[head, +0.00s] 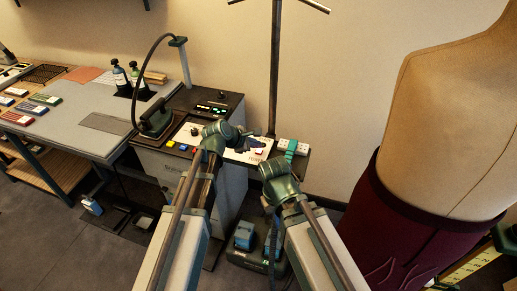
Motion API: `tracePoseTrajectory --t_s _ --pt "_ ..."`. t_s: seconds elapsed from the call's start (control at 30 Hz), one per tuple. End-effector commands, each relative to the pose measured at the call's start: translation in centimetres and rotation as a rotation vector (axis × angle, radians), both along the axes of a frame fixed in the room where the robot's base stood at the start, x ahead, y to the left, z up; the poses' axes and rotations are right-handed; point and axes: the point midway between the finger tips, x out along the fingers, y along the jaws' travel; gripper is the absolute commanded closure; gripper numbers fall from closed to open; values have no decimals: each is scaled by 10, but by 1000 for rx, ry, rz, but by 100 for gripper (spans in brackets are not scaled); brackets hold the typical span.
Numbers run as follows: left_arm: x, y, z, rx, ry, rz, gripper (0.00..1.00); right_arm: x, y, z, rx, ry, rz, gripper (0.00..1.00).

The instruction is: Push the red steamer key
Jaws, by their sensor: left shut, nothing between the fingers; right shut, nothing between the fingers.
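A row of small coloured keys sits on the pale panel (183,136) at the front of the dark cabinet top. My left gripper (254,143) is shut and empty, over the right part of the panel, well right of the red key. Whether it touches the panel cannot be told. My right gripper (289,155) is shut and empty, lower and further right, near the cabinet's right side. My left forearm and wrist hide part of the panel.
A steam iron (156,118) with a curved hose stands left of the keys. A metal pole (275,70) rises behind my grippers. A dress form (440,130) fills the right. A grey worktable (75,125) is at left.

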Motion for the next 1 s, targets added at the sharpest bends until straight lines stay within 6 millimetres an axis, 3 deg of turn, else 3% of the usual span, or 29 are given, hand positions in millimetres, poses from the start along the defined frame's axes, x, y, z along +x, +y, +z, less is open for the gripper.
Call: tracePoseTrajectory --t_s 0.37,1.0 --pt "0 0 6 0 0 0 100 0 0 6 0 0 0 100" --pt "0 0 62 0 0 0 100 0 0 61 0 0 0 100"
